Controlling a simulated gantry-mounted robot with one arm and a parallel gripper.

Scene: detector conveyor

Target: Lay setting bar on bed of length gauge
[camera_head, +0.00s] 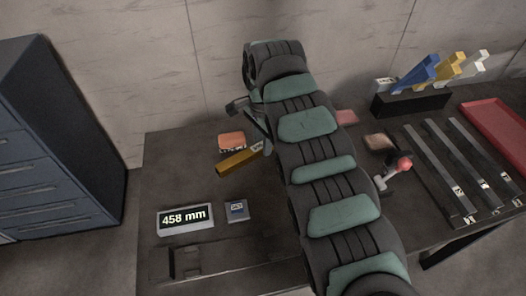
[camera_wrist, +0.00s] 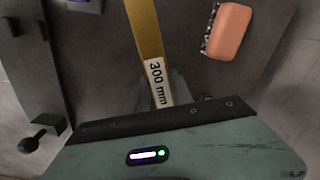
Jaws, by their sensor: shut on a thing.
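A yellow setting bar (camera_head: 238,162) labelled 300 mm is in my gripper (camera_head: 262,138), over the left part of the bench. In the wrist view the bar (camera_wrist: 146,28) runs up and away from between my gripper's fingers (camera_wrist: 158,92), which are shut at its labelled end. The arm hides much of the gripper in the head view. A dark low fixture, apparently the length gauge (camera_head: 187,262), lies along the bench's front left edge. Its display (camera_head: 185,219) reads 458 mm. Dark gauge parts (camera_wrist: 30,60) show at the left of the wrist view, apart from the bar.
An orange block (camera_head: 231,141) lies behind the bar; it also shows in the wrist view (camera_wrist: 229,31). A small grey box (camera_head: 236,211) sits beside the display. Several grey bars (camera_head: 455,172), a red tray (camera_head: 500,125) and a black rack (camera_head: 410,104) stand at right.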

